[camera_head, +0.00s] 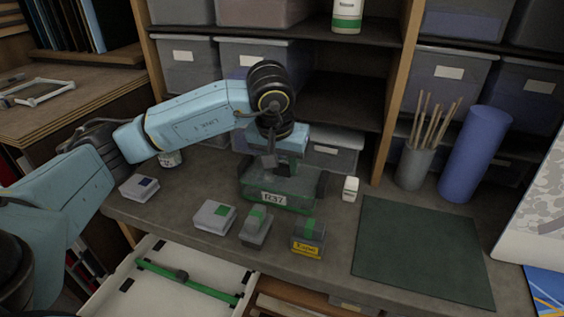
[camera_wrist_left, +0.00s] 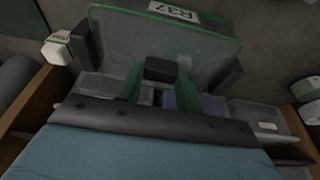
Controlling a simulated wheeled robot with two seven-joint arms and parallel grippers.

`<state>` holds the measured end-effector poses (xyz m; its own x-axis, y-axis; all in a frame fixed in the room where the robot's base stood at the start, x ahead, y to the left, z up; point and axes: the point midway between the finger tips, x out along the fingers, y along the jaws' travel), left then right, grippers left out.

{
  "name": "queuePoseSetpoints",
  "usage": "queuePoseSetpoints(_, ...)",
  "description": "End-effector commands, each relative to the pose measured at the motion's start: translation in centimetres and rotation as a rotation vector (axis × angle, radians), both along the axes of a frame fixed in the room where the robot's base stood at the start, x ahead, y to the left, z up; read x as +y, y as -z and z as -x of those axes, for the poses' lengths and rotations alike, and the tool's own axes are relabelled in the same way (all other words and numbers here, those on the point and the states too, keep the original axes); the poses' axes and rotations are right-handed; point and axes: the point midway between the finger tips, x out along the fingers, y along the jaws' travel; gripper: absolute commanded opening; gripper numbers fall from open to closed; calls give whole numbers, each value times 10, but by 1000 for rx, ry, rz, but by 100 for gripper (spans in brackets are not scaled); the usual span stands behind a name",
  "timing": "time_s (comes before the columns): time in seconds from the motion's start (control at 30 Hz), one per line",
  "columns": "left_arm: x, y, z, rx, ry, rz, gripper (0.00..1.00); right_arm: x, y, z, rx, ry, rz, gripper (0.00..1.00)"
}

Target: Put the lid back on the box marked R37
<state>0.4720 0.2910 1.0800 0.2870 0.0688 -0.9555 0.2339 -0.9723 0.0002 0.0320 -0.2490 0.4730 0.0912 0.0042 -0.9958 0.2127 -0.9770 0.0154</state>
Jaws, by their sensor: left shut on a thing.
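The box marked R37 (camera_head: 289,201) stands at the middle of the bench, a clear body with green edges and a white label on its front. In the left wrist view the box (camera_wrist_left: 205,48) fills the upper middle, with the label at the top edge. No separate lid is clearly recognisable. My right gripper is not in view.
Several small blocks with colour patches, such as one with a yellow label (camera_head: 308,238), stand in front. A small white bottle (camera_head: 350,189) is close to the right. A green mat (camera_head: 420,250) lies bare at right. An open drawer (camera_head: 200,262) holds a green bar.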

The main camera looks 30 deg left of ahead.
Motion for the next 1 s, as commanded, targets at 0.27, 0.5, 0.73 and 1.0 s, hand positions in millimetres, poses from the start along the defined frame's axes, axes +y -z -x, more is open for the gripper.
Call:
queuePoseSetpoints(0.27, 0, 0, 0, -1, 0, 1, 9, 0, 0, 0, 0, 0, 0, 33)
queuePoseSetpoints(0.5, 0, 0, 0, 0, 0, 1, 58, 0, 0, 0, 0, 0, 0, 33)
queuePoseSetpoints(0.73, 0, 0, 0, 0, 0, 1, 62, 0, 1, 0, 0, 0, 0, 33)
queuePoseSetpoints(1.0, 0, 0, 0, 0, 0, 1, 83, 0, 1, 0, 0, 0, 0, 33)
